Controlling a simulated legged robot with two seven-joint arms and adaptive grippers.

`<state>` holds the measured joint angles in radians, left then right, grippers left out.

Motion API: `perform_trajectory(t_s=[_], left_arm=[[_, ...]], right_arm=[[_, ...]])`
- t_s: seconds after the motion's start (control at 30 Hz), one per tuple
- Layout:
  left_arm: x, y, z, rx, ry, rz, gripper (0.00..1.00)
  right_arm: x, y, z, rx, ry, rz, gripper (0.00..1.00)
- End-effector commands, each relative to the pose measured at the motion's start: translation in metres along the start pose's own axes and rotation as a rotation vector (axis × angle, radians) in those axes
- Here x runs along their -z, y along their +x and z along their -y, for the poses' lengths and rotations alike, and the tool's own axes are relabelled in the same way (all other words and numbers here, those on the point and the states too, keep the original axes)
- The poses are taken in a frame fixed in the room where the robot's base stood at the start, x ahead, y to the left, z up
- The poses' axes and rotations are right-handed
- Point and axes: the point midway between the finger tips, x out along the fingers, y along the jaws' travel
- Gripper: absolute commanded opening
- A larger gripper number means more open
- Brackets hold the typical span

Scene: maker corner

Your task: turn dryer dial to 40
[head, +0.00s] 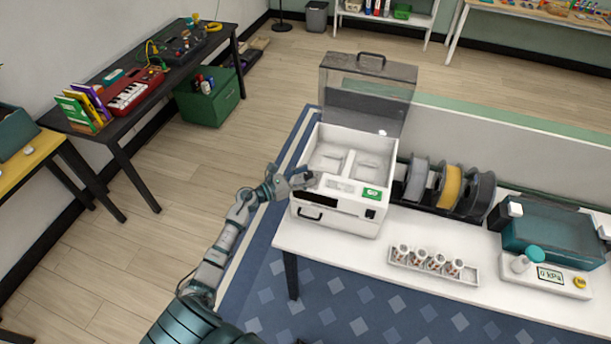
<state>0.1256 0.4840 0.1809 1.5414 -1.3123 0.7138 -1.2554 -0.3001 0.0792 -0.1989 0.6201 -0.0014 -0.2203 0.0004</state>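The white filament dryer (343,223) stands at the left end of the white table. Its clear lid (368,90) is raised and its compartments are empty. Its front top panel has a dark strip (318,198), a green label (372,193) and a small black switch (370,213). My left gripper (308,180) is at the panel's left side, over or touching it. The dial cannot be made out; the gripper may cover it. The gap between the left fingers is too small to read. My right gripper is not in view.
Grey and yellow spools (449,187) stand right of the dryer. A white rack of small bottles (433,265) lies in front of them. A teal-lidded box (550,232) and a white scale (543,276) are at the right. The tabletop before the dryer is clear.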

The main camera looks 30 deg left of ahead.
Motion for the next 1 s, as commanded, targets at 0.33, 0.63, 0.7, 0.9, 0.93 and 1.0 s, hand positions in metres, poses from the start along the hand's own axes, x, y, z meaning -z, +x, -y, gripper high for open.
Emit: perform_trajectory(t_s=[0.33, 0.63, 0.7, 0.9, 0.93, 1.0], left_arm=[[0.0, 0.0, -0.001, -0.004, 0.0, 0.0, 0.0], [-0.003, 0.0, 0.001, -0.079, -0.002, 0.005, 0.0], [-0.004, 0.0, 0.002, -0.12, -0.002, 0.008, 0.0], [-0.007, 0.0, 0.005, -0.278, -0.003, 0.016, 0.0], [-0.007, 0.0, 0.005, -0.306, -0.004, 0.018, 0.0], [-0.007, 0.001, 0.006, -0.364, -0.003, 0.021, 0.0]], right_arm=[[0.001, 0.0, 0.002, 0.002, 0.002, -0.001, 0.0], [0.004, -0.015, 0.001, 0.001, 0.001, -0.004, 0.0], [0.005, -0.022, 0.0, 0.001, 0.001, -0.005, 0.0], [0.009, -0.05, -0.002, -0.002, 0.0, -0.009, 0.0], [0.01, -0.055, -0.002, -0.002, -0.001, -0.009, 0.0], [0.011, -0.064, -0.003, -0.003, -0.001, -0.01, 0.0]])
